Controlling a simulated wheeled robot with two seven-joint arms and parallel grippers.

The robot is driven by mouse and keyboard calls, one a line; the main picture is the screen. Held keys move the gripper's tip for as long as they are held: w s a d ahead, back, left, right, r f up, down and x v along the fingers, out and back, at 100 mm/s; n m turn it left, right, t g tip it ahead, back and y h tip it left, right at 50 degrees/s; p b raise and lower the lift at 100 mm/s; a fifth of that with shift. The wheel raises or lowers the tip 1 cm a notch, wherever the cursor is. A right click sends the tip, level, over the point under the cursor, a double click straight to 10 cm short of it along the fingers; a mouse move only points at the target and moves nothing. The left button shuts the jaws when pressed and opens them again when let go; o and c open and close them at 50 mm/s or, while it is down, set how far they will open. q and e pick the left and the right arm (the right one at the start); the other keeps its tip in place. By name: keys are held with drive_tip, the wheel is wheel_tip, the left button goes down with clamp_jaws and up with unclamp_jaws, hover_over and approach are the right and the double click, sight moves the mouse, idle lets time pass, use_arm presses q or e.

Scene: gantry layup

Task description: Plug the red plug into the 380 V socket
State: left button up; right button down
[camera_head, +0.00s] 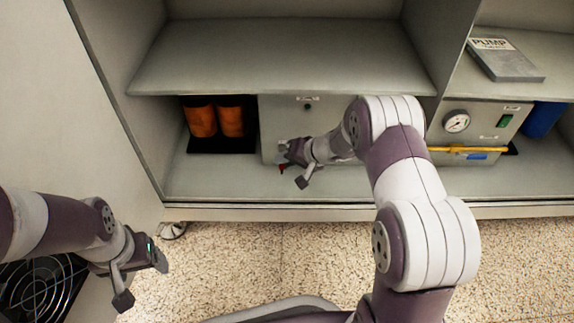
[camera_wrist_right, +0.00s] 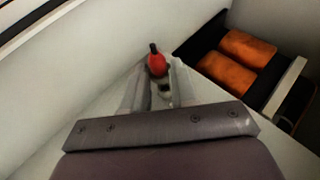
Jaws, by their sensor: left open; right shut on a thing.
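The red plug (camera_wrist_right: 157,64) is between the fingertips of my right gripper (camera_wrist_right: 157,80) in the right wrist view, with a dark end pointing away from the gripper. In the head view, only a small red bit of the plug (camera_head: 282,168) shows beside my right gripper (camera_head: 291,167), low in front of a grey box (camera_head: 280,112) on the lower shelf. The right gripper is shut on the plug. I cannot make out the 380 V socket; the arm and gripper cover part of the box front. My left gripper (camera_head: 141,279) is open and empty, over the floor at the lower left.
Two orange cylinders (camera_head: 216,120) stand left of the box. A shelf board (camera_head: 280,60) overhangs the work area. On the right are a gauge (camera_head: 456,122), a yellow bar (camera_head: 468,149), a blue cylinder (camera_head: 541,120) and a pump book (camera_head: 505,62).

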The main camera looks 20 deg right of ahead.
idle(0.6)
drive_tip(key=shift+b, duration=0.35)
idle(0.4)
drive_tip(key=shift+b, duration=0.3)
idle(0.3)
drive_tip(key=shift+b, duration=0.35)
drive_tip(key=shift+w+d, duration=0.2)
drive_tip(key=shift+w, duration=0.45)
drive_tip(key=shift+w+d, duration=0.15)
drive_tip(key=shift+w, duration=0.45)
